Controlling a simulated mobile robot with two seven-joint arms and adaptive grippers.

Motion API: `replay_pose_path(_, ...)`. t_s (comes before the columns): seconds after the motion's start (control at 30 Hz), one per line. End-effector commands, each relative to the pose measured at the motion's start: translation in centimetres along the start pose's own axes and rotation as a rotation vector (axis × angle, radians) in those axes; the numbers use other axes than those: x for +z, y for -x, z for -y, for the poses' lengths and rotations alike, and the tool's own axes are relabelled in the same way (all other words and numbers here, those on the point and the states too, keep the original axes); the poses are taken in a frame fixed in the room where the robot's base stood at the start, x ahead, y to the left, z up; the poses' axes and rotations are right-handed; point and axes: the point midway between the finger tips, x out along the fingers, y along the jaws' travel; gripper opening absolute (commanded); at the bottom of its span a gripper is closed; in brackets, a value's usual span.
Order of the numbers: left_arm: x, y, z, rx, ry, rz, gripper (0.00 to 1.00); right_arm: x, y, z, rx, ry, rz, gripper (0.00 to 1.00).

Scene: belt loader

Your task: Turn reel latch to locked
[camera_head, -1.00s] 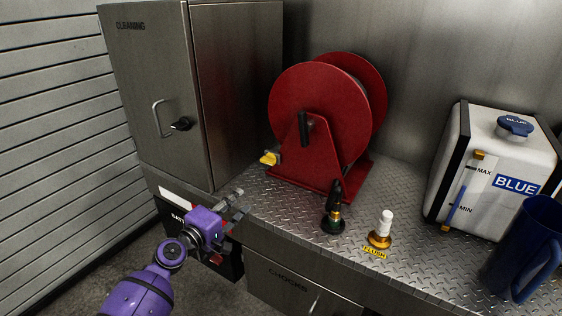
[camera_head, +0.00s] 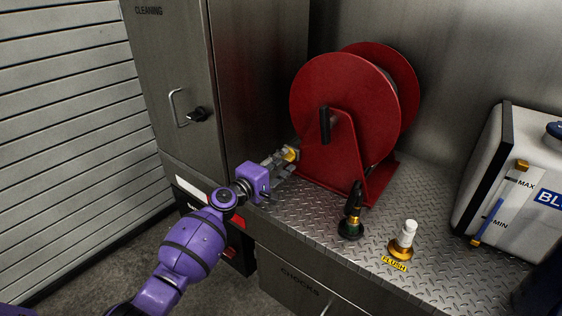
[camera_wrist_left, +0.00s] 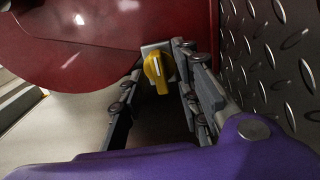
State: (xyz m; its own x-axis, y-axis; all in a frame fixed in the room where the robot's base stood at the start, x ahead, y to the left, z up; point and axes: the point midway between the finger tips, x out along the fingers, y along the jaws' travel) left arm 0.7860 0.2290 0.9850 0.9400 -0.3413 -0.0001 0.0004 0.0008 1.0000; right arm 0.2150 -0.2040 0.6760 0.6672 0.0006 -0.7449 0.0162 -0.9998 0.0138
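The red hose reel (camera_head: 345,110) stands on the tread-plate counter, and it also fills the top of the left wrist view (camera_wrist_left: 90,40). The yellow reel latch (camera_head: 291,153) sits low at the reel's left side. In the left wrist view the latch (camera_wrist_left: 158,72) is a yellow knob on a grey plate, between the spread fingers. My left gripper (camera_head: 284,158) is open, its fingertips at the latch. In the left wrist view the left gripper (camera_wrist_left: 157,90) has one finger on each side of the latch; I cannot tell whether they touch it. My right gripper is not in view.
A steel cleaning cabinet (camera_head: 225,90) stands close on the left. On the counter (camera_head: 310,215) are a dark nozzle (camera_head: 352,215) and a white-topped flush fitting (camera_head: 403,240). A white tank (camera_head: 510,185) is at the right.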

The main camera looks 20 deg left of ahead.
Motion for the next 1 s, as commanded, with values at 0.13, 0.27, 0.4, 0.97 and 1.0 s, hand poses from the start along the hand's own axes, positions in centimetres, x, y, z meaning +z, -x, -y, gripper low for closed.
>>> replay_pose_path(0.13,0.04,-0.03,-0.05,0.001,0.000,0.001,0.30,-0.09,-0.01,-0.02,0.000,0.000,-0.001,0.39)
replay_pose_path(0.27,0.05,-0.01,-0.05,0.001,0.000,0.001,0.19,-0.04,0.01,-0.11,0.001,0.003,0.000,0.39)
replay_pose_path(0.4,0.04,0.00,-0.05,0.001,0.000,0.001,0.00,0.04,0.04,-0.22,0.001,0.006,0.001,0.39)
replay_pose_path(0.97,-0.01,-0.02,-0.17,0.002,0.108,-0.001,0.00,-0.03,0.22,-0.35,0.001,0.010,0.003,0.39)
replay_pose_path(1.0,0.00,-0.03,-0.19,0.002,0.134,-0.001,0.00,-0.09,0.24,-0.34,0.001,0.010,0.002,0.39)
